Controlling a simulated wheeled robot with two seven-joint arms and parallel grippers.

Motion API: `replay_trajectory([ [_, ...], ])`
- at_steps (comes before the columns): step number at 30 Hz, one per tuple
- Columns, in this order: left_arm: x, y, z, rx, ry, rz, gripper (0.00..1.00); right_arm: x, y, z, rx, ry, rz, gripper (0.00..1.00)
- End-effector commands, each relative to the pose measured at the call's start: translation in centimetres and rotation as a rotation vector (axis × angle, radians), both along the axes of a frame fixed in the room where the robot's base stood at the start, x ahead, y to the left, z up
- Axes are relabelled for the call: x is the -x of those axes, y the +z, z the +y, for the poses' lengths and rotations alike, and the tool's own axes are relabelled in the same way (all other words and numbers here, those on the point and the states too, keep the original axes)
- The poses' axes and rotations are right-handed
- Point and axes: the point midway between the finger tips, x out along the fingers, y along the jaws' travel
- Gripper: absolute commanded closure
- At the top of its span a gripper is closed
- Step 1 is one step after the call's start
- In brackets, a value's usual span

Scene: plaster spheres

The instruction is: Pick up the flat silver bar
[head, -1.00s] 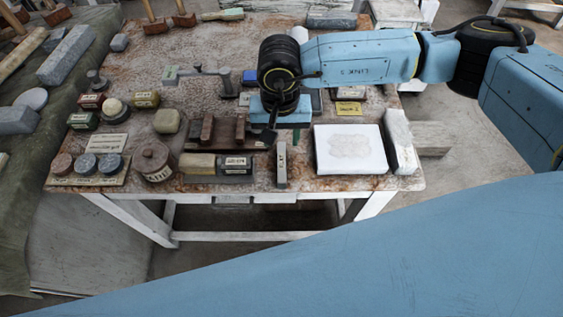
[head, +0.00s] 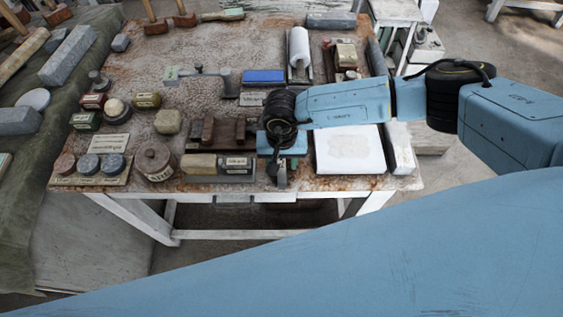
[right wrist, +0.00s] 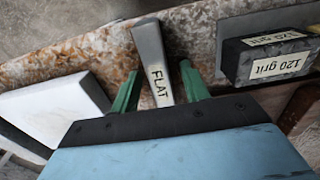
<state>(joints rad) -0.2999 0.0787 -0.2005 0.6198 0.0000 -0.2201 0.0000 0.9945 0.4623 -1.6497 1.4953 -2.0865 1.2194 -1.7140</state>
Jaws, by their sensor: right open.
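The flat silver bar (right wrist: 150,48) is a narrow grey bar with a white "FLAT" label, lying on the table in the right wrist view. In the head view its near end (head: 282,180) shows just below my right gripper (head: 279,160), which hides the rest. My right gripper (right wrist: 160,88) is open, with one green finger on each side of the bar around the label. I cannot tell whether either finger touches it. My left gripper is not in view.
A dark "120 grit" block (right wrist: 268,57) lies right of the bar in the right wrist view. A white slab (head: 350,150) is on its other side. The table's front edge (head: 320,185) is close. Brown blocks (head: 222,132) stand to the left.

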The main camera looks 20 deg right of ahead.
Motion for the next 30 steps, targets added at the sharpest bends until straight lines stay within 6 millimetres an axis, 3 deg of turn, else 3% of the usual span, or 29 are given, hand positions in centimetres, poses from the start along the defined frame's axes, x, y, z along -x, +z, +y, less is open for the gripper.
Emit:
replay_trajectory([
  [3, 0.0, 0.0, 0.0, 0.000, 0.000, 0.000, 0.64, 0.0, 0.0, 0.0, 0.000, 0.000, 0.000, 0.56],
  [13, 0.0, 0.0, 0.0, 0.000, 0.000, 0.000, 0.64, 0.0, 0.1, 0.0, 0.000, -0.001, -0.001, 0.99],
  [23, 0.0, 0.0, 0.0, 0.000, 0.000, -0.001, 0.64, -0.1, 0.3, 0.0, 0.000, -0.001, -0.002, 1.00],
  [30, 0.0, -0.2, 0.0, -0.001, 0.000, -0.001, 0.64, -0.2, 3.9, 0.0, -0.002, 0.001, -0.006, 1.00],
])
